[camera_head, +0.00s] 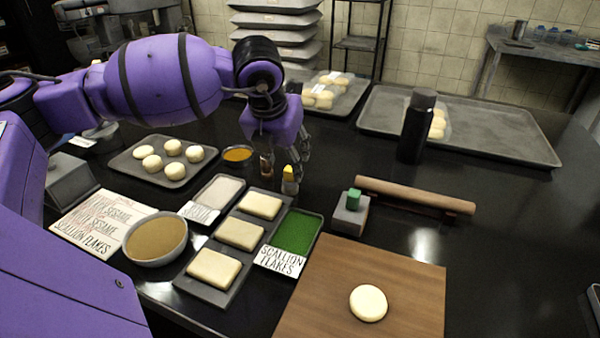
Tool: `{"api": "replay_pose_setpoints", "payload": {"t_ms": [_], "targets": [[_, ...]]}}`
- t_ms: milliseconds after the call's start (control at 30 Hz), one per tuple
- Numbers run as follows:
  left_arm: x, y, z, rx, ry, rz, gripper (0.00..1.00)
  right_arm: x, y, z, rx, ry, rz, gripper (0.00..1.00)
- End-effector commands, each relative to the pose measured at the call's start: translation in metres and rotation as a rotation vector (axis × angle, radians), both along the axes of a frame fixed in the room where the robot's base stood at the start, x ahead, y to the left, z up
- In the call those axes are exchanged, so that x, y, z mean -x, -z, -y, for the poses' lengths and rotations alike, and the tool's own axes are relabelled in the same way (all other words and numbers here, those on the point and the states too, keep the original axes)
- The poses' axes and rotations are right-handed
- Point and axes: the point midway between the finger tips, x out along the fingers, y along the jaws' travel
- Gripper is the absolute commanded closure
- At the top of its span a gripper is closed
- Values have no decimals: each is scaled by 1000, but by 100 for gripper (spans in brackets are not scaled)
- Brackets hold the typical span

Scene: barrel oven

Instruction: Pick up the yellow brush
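A small upright thing with a yellow top (288,173) and a paler lower part stands on the black table; it looks like the yellow brush, but it is too small to be sure. My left gripper (297,160) points down right behind and above it, with its fingers close to the yellow top. I cannot tell whether they touch it or how wide they are apart. My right gripper is not in view.
A small brown bottle (266,166) and a bowl of orange liquid (238,154) stand close left of the fingers. A green scallion tray (297,232) and a dough tray (211,293) lie in front. A rolling pin (415,194) and tall black bottle (416,128) stand right.

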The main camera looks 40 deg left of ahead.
Motion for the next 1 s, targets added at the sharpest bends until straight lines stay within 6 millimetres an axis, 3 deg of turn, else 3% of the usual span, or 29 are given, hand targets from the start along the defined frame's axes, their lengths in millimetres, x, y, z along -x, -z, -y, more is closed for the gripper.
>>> {"api": "replay_pose_setpoints", "payload": {"t_ms": [167,433,767,1000], "targets": [[-6,21,-2,1,0,-4,54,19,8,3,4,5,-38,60],[-17,58,-5,2,-1,-2,54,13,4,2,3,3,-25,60],[-20,66,-7,0,0,-1,54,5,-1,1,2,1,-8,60],[-20,66,-7,0,0,-1,82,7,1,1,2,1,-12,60]]}}
